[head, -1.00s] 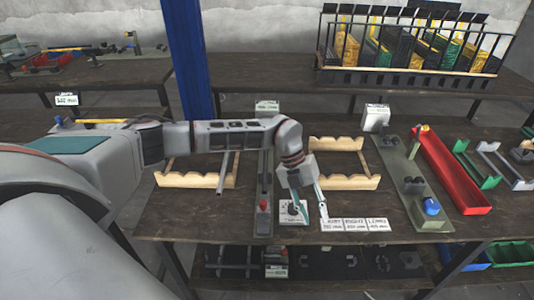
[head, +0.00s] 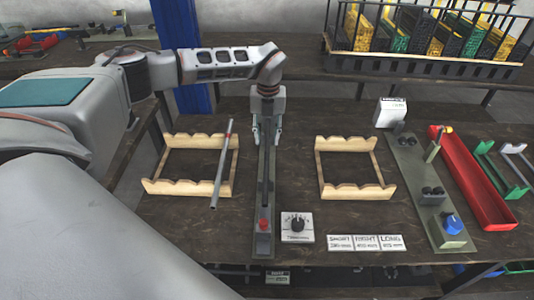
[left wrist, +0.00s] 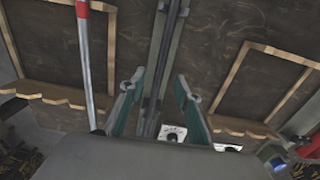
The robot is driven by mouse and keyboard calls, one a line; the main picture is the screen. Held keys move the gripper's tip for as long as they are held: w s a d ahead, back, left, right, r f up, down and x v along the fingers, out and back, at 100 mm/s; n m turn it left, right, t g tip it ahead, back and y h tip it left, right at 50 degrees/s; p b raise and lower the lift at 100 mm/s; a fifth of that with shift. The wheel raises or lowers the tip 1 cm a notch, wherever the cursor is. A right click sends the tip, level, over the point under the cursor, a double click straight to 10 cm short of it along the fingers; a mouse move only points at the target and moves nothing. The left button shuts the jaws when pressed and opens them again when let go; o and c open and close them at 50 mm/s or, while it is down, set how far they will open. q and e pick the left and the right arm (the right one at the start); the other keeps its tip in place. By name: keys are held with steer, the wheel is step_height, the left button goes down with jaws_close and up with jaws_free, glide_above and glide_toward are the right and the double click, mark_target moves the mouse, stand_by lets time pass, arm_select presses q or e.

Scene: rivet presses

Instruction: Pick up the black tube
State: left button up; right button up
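A long, thin dark bar, which looks like the black tube (head: 266,172), lies lengthwise along a narrow grey fixture (head: 263,238) in the middle of the table. It also shows in the left wrist view (left wrist: 168,50), running between my fingers. My left gripper (head: 266,130) is over the far part of the fixture, pointing down. Its two green fingers (left wrist: 159,82) are apart, one on each side of the bar, with nothing gripped. I cannot tell how high they are above the bar. My right gripper is in neither view.
A grey tube (head: 222,165) with a red end lies on the left wooden rack (head: 190,187). The right wooden rack (head: 357,191) is empty. A dial box (head: 297,227), label cards (head: 366,242), a green-grey plate (head: 420,190) and a red tray (head: 470,180) stand nearby.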

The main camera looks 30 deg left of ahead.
mark_target(267, 153)
arm_select(q)
step_height(267, 153, down, 6)
steer(key=shift+d+f+p, duration=0.1)
steer(key=shift+p, duration=0.3)
jaws_close()
